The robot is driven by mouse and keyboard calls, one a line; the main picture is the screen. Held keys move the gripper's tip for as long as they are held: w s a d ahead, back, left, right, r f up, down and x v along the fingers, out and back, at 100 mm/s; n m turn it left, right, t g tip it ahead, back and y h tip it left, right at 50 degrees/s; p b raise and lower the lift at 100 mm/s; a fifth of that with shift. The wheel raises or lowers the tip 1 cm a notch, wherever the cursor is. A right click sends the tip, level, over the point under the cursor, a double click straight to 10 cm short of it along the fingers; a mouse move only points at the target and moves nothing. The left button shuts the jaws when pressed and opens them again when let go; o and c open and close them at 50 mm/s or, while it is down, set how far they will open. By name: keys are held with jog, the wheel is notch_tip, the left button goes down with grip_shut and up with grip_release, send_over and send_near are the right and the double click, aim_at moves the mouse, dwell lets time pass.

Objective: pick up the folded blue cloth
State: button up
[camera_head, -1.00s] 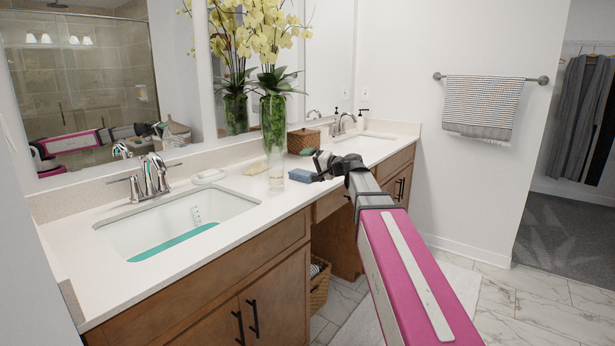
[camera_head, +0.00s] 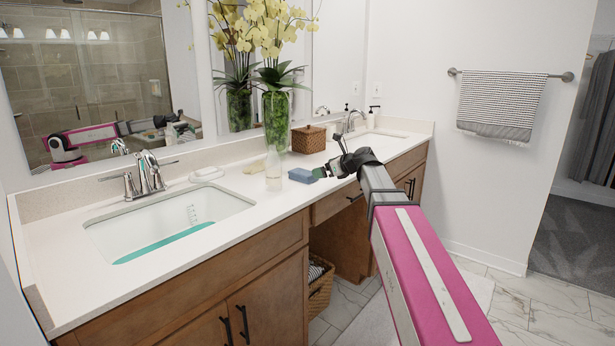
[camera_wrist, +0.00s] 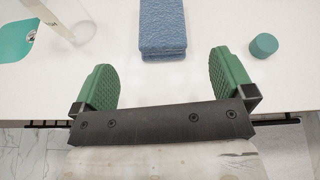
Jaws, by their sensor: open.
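The folded blue cloth (camera_head: 301,175) lies flat on the white counter, near its front edge. In the wrist view the cloth (camera_wrist: 163,28) is at top centre, with its folded end towards my gripper. My gripper (camera_head: 322,172) is at the counter's front edge, just right of the cloth in the head view. In the wrist view my gripper (camera_wrist: 168,80) has its two green fingers spread wide and empty. The cloth lies ahead of the fingertips, roughly in line with the gap between them, and does not look touched.
A clear bottle (camera_head: 273,171) stands left of the cloth, also at top left in the wrist view. A small teal round thing (camera_wrist: 264,45) sits right of the right finger. A flower vase (camera_head: 276,120) and a woven box (camera_head: 308,139) stand behind.

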aim_at(306, 173)
jog(key=shift+w+d+f+m, duration=0.1)
jog(key=shift+w+m, duration=0.1)
jog(key=shift+m, duration=0.4)
jog(key=shift+w+f, duration=0.1)
jog(key=shift+w, duration=0.1)
jog(key=x, duration=1)
jog(key=shift+a, duration=0.35)
jog(key=shift+s, duration=0.1)
jog(key=c, duration=1)
